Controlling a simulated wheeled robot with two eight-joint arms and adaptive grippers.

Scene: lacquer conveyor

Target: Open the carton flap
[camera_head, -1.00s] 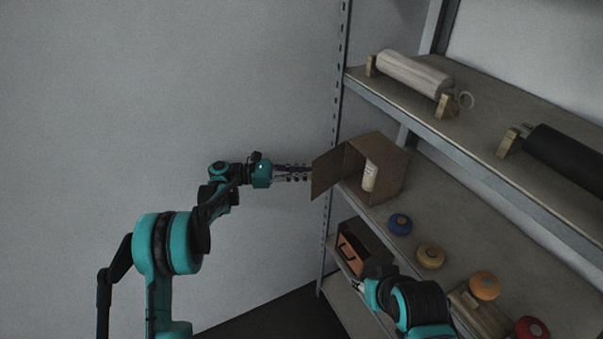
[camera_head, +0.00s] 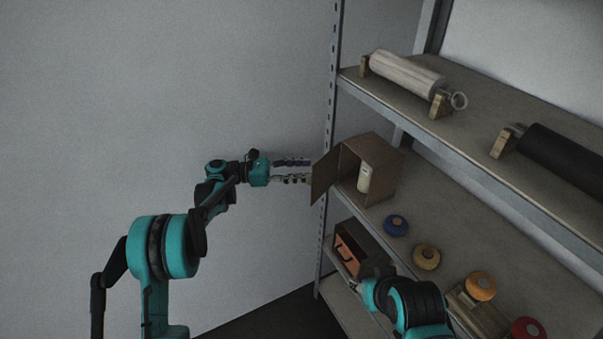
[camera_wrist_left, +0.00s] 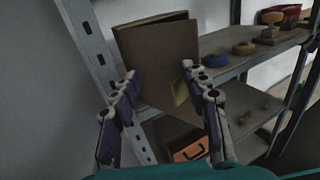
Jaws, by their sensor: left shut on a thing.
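A brown cardboard carton (camera_head: 384,160) stands on the middle shelf with its front open. Its flap (camera_head: 324,176) stands swung out to the left, past the shelf edge. A cream bottle (camera_head: 364,178) stands inside. My left gripper (camera_head: 308,171) is at the flap's outer edge, its fingers spread well apart. In the left wrist view the flap (camera_wrist_left: 158,55) fills the space beyond the fingertips, with a yellow tab (camera_wrist_left: 181,93) between them; the exact contact is hidden. My right gripper (camera_head: 357,286) is low by the shelf, its fingers mostly hidden.
A box with an orange front (camera_head: 348,253) sits on the lower shelf near my right gripper. Blue (camera_head: 396,226), tan (camera_head: 426,257), orange (camera_head: 481,286) and red (camera_head: 528,329) round items stand on the middle shelf. Rollers lie above. The wall side at left is free.

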